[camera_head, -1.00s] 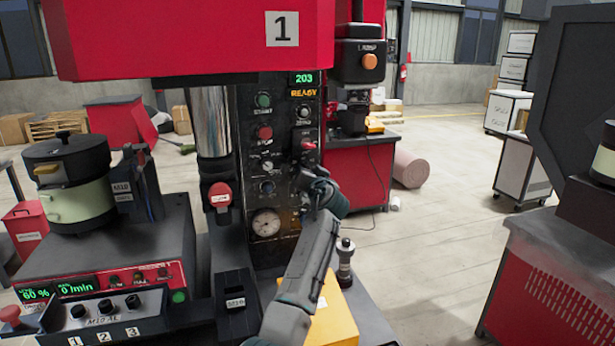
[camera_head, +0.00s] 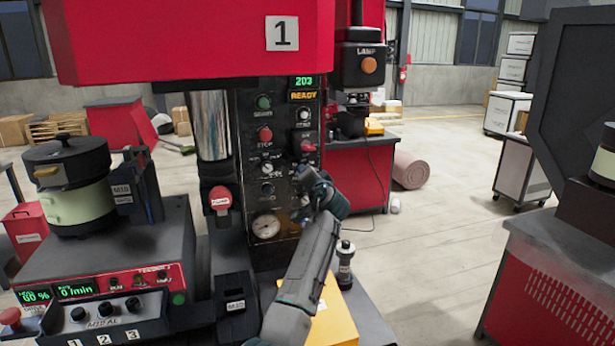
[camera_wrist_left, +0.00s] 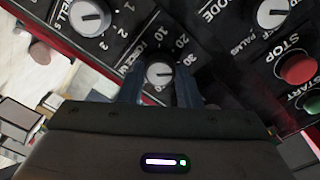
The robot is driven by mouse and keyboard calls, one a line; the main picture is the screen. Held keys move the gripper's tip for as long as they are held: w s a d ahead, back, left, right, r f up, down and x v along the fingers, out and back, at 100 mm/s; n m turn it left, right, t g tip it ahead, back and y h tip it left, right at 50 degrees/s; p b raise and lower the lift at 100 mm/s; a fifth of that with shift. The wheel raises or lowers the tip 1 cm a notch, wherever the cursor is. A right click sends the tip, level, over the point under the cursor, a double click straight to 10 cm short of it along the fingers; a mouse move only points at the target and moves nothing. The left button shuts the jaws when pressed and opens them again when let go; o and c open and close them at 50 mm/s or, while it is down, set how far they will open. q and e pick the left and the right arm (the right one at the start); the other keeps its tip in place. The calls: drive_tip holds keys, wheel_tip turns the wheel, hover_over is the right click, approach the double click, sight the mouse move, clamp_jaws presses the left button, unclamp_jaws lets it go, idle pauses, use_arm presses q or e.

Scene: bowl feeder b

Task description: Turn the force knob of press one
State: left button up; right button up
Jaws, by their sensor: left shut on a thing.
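Press one, with a red head (camera_head: 190,40) marked 1, has a dark control panel (camera_head: 248,190). My left gripper (camera_head: 305,184) is at the right part of this panel, below a red knob (camera_head: 307,145). In the head view my gripper hides this knob. My right gripper is not in view.
A green start button (camera_head: 263,102), a red stop button (camera_head: 265,134) and a gauge (camera_head: 266,227) sit on the same panel. Another knob (camera_wrist_left: 90,17) is close by in the wrist view. A bowl feeder (camera_head: 75,190) stands left. Open floor lies to the right.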

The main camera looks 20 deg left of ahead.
use_arm(q)
drive_tip(key=o, duration=0.9)
drive_tip(key=shift+c, duration=0.2)
drive_tip(key=shift+o, duration=0.6)
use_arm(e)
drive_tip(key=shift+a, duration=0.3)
use_arm(q)
drive_tip(key=b+v, duration=0.3)
drive_tip(key=v, duration=0.8)
drive_tip(key=shift+b, duration=0.35)
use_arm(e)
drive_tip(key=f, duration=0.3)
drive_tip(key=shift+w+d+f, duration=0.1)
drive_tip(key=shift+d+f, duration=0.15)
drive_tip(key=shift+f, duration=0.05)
